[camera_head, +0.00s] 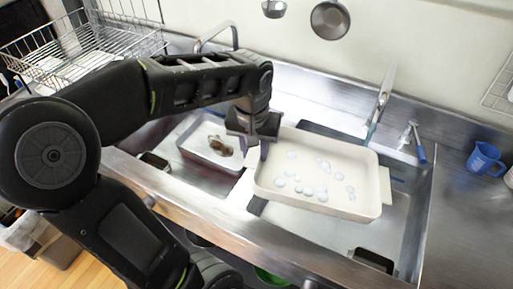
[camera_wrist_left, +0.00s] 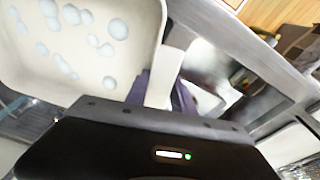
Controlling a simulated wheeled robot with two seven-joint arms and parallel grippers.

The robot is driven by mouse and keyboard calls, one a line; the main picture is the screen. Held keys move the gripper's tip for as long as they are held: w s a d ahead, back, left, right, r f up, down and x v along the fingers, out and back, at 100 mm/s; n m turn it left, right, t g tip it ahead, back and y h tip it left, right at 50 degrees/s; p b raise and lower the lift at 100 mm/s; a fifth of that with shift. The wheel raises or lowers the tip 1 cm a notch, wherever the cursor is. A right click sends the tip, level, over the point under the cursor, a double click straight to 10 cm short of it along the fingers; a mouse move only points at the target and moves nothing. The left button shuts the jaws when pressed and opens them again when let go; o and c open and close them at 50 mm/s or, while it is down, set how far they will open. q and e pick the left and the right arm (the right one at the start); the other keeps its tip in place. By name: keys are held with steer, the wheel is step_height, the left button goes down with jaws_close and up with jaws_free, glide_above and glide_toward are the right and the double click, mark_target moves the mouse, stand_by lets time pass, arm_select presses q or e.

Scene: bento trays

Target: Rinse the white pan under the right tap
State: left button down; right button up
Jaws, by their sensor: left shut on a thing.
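The white pan (camera_head: 265,187) is a rectangular tray with several pale bluish blobs scattered on its floor. It is over the right basin (camera_head: 395,235) of the sink, tilted in the picture. My left gripper (camera_head: 254,148) is shut on the tab handle at the pan's left end. In the left wrist view the handle (camera_wrist_left: 166,78) sits between the purple-grey fingers, and the pan (camera_wrist_left: 105,72) shows at upper left. The right tap (camera_head: 385,88) stands behind the pan, with a bluish tip above its back right edge. My right gripper is out of view.
The left basin holds another pale tray (camera_head: 190,150) with a brown lump in it. The left tap (camera_head: 222,30) is behind my arm. A blue-handled brush (camera_head: 418,145) and blue mug (camera_head: 484,158) are at right. A wire rack (camera_head: 90,45) stands at upper left.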

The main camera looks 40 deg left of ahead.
arm_select(q)
steer(key=shift+w, duration=0.15)
steer(key=shift+w+a+f, duration=0.1)
steer(key=shift+w+f, duration=0.05)
steer(key=shift+w, duration=0.4)
steer(key=shift+w+a+f, duration=0.1)
steer(key=shift+w, duration=0.45)
steer(key=w+a+f+p, duration=0.1)
steer(key=w+a+f, duration=0.1)
steer(key=w, duration=0.9)
steer(key=shift+w+f, duration=0.15)
steer(key=shift+s+d+b, duration=0.25)
steer(key=shift+s+b, duration=0.1)
steer(key=shift+s, duration=0.95)
steer(key=shift+s+d+b, duration=0.2)
steer(key=shift+s+b, duration=0.2)
steer(key=shift+s, duration=0.95)
steer(key=shift+s+d+b, duration=0.25)
steer(key=shift+s+b, duration=0.1)
steer(key=shift+s, duration=0.95)
